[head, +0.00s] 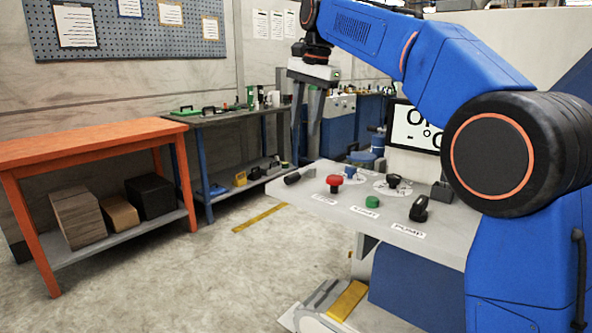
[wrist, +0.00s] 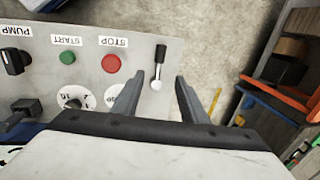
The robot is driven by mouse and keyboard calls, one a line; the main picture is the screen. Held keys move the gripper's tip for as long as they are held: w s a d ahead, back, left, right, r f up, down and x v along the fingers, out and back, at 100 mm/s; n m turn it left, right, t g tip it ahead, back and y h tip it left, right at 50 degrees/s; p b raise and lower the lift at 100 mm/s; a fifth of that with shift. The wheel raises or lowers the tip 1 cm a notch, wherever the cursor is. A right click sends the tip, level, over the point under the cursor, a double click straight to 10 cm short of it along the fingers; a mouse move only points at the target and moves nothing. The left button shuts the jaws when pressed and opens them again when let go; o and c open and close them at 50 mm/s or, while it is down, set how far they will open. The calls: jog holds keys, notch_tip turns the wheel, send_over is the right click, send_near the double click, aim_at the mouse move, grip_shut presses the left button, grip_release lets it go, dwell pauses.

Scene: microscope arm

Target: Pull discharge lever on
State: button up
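The discharge lever is likely the small black-handled lever (head: 299,176) at the left end of the grey control panel (head: 395,227); its label cannot be read. In the wrist view the lever (wrist: 160,54) has a black grip and a silver base and shows beyond the gap between my fingers. My gripper (head: 304,152) is open and empty, fingers pointing down, with the tips just above the lever in the head view. I cannot tell whether they touch it. In the wrist view the fingertips (wrist: 160,78) stand on either side of the lever's base.
A red STOP button (head: 334,182), a green START button (head: 372,202), a black PUMP switch (head: 419,209) and dials share the panel. An orange workbench (head: 95,146) and a dark bench (head: 225,118) stand at left. The floor between them and the panel is clear.

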aim_at(296, 173)
jog(key=f, duration=0.4)
jog(key=w+a+f, duration=0.1)
jog(key=f, duration=0.4)
jog(key=a+f, duration=0.1)
jog(key=f, duration=0.4)
jog(key=shift+w+a+f, duration=0.1)
jog(key=shift+w+f, duration=0.15)
jog(key=shift+w, duration=0.15)
grip_shut()
